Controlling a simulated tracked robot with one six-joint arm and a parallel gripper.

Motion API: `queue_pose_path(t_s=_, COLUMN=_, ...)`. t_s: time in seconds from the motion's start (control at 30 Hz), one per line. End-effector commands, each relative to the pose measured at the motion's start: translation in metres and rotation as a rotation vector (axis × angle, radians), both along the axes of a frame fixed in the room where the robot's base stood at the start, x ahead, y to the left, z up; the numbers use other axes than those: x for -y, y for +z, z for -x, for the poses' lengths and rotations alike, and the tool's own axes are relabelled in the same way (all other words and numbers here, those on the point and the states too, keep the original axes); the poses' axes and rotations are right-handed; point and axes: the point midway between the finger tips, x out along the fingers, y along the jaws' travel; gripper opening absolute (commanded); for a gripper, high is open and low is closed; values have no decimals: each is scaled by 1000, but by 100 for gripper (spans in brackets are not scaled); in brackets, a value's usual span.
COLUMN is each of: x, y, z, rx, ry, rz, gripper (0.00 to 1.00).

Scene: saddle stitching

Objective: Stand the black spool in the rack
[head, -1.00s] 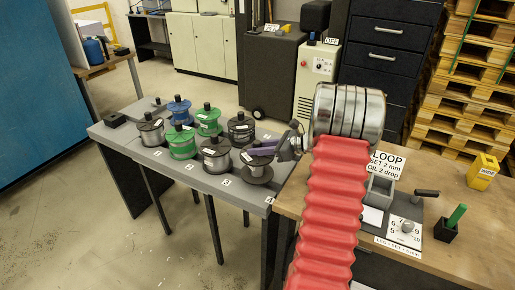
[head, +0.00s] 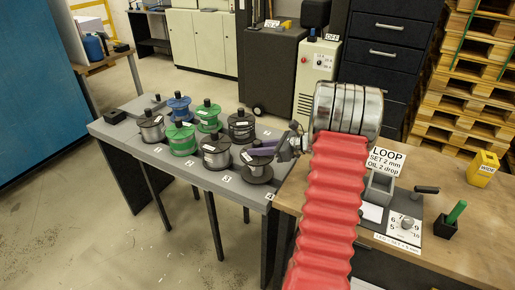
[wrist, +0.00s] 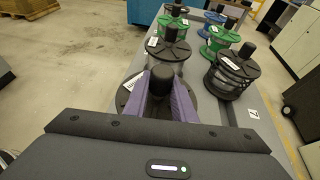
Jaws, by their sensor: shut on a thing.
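The black spool (head: 257,172) stands upright at the right end of the grey rack top (head: 228,183), near the label 4. My gripper (head: 264,150) is at its top knob, and the purple fingers (wrist: 162,96) are shut on that knob in the wrist view. The spool's dark flange with a white label also shows in the wrist view (wrist: 128,101). Whether its base touches the rack cannot be told, as my fingers and the upper flange hide part of it.
Close by stand a grey spool (head: 216,154) and a dark wire spool (head: 241,127). Green (head: 182,140), blue (head: 179,109) and other spools fill the rack to the left. A wooden bench (head: 460,215) with a crank device (head: 405,222) lies to the right.

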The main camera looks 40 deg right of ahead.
Motion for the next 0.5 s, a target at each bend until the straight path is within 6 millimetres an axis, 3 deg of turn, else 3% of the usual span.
queue_pose_path(t_s=0.5, x=0, y=-8, z=0, rx=1, ry=-1, rz=1, gripper=0)
